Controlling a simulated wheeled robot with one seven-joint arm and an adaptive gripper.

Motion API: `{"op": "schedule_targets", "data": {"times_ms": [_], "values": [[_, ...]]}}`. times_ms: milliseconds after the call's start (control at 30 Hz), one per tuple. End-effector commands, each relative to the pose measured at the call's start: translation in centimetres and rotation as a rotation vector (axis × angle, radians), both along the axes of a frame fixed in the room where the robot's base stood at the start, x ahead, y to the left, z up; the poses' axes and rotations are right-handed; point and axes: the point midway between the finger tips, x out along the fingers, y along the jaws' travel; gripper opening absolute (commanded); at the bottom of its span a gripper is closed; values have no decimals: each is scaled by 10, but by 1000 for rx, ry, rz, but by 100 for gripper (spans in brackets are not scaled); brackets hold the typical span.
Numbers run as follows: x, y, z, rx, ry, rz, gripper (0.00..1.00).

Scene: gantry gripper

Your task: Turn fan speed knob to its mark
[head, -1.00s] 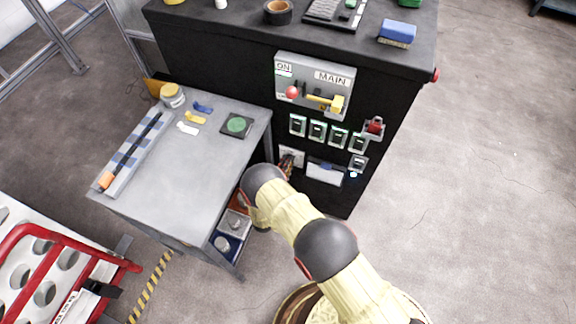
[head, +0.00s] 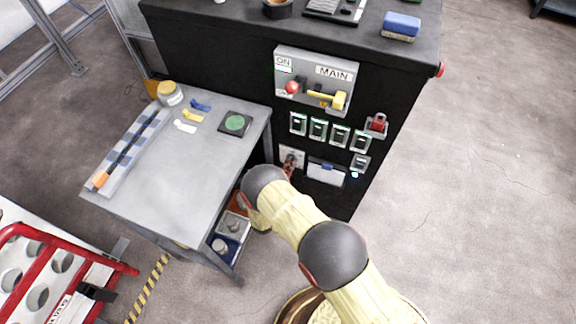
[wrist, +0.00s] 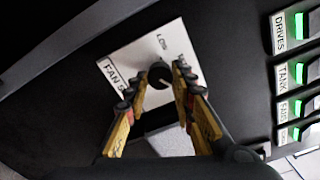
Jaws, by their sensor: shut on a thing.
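The fan speed knob (wrist: 160,75) is a round black knob on a white label plate (wrist: 124,78) marked "FAN S…" in the wrist view. The plate's remaining text is partly hidden, and I cannot make out the mark. My gripper (wrist: 160,82) has its yellow and black fingers on both sides of the knob, shut on it. In the head view the plate (head: 298,153) sits low on the front of the black cabinet, and my gripper (head: 289,162) is at it, with the knob hidden.
A row of lit green switches (wrist: 299,72) is to the right on the cabinet. Above it is the grey MAIN panel (head: 311,78) with a yellow lever. A grey table (head: 190,170) stands close on the left. Open floor lies to the right.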

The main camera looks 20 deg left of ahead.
Motion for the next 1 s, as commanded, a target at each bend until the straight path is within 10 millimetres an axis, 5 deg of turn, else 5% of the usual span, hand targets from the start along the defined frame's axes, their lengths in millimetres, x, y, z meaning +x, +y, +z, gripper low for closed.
{"op": "schedule_targets", "data": {"times_ms": [667, 700, 1000], "values": [[-1, -1, -1, 60, -2, -1, 0], [-1, -1, -1, 60, -2, -1, 27], [0, -1, -1, 60, -3, -1, 44]]}}
